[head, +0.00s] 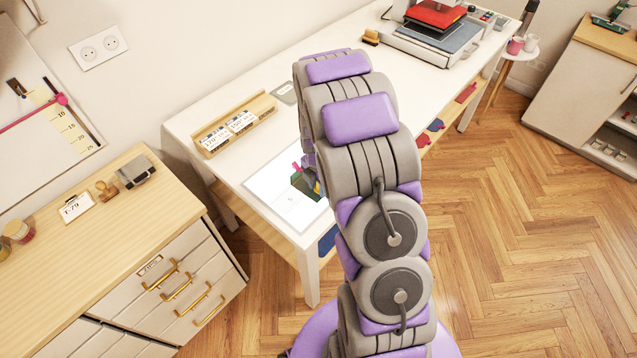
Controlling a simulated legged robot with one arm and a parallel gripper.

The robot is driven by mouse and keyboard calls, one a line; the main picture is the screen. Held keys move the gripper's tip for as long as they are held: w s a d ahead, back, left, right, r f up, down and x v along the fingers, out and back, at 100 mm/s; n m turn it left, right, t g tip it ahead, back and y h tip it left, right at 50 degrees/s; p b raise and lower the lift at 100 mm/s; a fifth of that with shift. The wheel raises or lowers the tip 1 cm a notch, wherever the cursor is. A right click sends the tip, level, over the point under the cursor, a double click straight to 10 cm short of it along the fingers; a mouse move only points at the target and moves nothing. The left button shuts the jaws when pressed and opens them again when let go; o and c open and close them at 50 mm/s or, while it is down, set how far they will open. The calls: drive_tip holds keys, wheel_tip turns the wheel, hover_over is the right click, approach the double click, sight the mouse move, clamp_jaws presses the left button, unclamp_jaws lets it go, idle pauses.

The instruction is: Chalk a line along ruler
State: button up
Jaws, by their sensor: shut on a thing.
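My gripper (308,182) is low over a pale sheet or board (265,187) on the near left part of the long white table. My arm hides most of it. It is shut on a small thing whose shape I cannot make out. A small pink piece (297,166) and a dark green-yellow piece (303,184) show beside the fingers; I cannot tell which is held or whether either is chalk. Faint marks show on the sheet's lower part. No ruler can be clearly made out there.
A wooden tray with labelled cards (235,123) lies behind the sheet on the white table (240,95). A heat press (437,32) stands at its far end. A wooden-topped drawer cabinet (100,225) is at left, with a yellow-scaled board (62,118) behind it. Floor at right is clear.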

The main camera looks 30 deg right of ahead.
sight(310, 198)
drive_tip(key=a, duration=0.3)
drive_tip(key=shift+a+r, duration=0.25)
drive_tip(key=shift+a, duration=0.1)
drive_tip(key=shift+d+f, duration=0.15)
drive_tip(key=shift+d, duration=0.7)
drive_tip(key=shift+d+f, duration=0.15)
drive_tip(key=shift+d, duration=0.65)
drive_tip(key=shift+a, duration=1.5)
drive_tip(key=shift+d+f, duration=0.15)
drive_tip(key=shift+d, duration=1.4)
drive_tip(key=shift+w+a, duration=0.2)
drive_tip(key=shift+d, duration=0.1)
